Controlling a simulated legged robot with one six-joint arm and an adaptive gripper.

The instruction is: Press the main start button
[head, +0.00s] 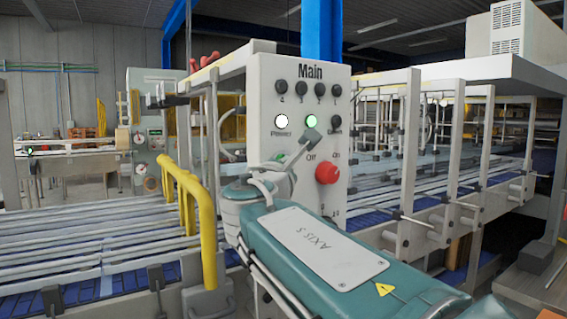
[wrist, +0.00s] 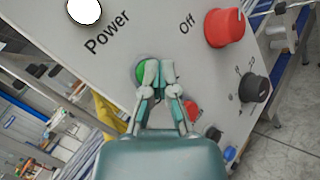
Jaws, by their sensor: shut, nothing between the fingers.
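The grey control panel (head: 262,85) is headed "Main".
A white lit Power button (head: 281,121) is left of the green one. A red knob (head: 327,173) marked Off is below right. Several black knobs line the panel top. A yellow rail (head: 190,195) and conveyors (head: 90,250) stand at left.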

